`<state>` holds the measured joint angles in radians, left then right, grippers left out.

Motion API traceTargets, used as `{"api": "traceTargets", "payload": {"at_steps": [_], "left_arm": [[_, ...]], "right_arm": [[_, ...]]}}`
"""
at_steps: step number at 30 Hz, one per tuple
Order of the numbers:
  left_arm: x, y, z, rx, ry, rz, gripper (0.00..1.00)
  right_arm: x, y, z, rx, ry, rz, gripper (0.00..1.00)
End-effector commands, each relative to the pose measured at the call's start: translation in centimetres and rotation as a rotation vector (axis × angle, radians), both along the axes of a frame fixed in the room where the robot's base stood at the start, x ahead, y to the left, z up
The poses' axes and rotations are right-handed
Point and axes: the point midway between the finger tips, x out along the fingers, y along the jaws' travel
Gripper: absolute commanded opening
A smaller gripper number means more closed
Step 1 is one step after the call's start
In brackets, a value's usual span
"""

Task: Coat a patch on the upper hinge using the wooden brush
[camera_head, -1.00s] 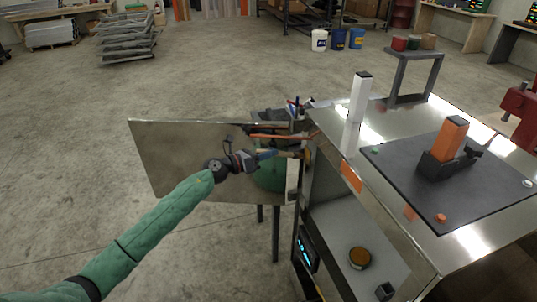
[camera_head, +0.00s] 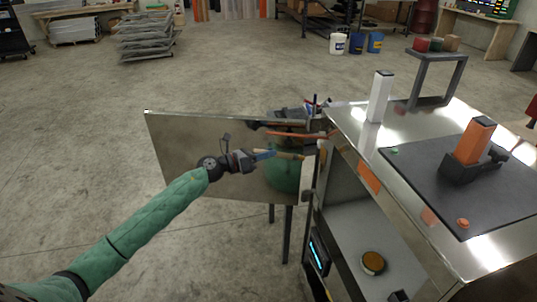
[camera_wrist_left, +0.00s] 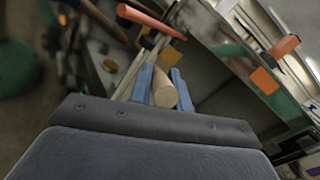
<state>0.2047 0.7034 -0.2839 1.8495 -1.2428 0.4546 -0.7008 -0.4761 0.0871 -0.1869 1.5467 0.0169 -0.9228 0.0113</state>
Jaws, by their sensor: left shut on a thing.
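My left gripper (camera_head: 268,154) is in front of the open metal door panel (camera_head: 200,135). Its blue fingers (camera_wrist_left: 163,85) are shut on the pale wooden handle of the brush (camera_head: 290,155), which also shows in the left wrist view (camera_wrist_left: 165,92). The brush points right, toward the side where the door meets the trailer body. A small yellowish-brown piece (camera_head: 322,150) shows by that edge; I cannot tell whether it is the brush head or part of the upper hinge. The hinge is not clear, and contact cannot be judged. My right gripper is out of view.
The shiny trailer top (camera_head: 350,125) carries a dark mat (camera_head: 430,185) with an orange-and-black device (camera_head: 474,145). A white post (camera_head: 380,97) stands at its corner. A round tin (camera_head: 372,262) sits on the lower shelf (camera_head: 350,230). An orange bar (camera_head: 300,134) runs above the brush.

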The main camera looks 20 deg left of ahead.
Motion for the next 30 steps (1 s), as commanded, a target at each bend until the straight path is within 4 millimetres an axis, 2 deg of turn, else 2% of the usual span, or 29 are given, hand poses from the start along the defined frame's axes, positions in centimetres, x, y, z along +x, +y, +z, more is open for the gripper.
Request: {"api": "traceTargets", "payload": {"at_steps": [5, 17, 30], "left_arm": [[-0.1, 0.2, -0.1, 0.000, 0.000, 0.000, 0.00], [-1.6, 2.4, -0.2, 0.001, 0.001, 0.001, 0.00], [-1.7, 2.5, 0.0, 0.000, 0.000, 0.000, 0.00]], "right_arm": [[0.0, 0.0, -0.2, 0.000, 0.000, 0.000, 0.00], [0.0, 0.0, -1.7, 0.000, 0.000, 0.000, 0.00], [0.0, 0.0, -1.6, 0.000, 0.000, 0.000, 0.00]]}}
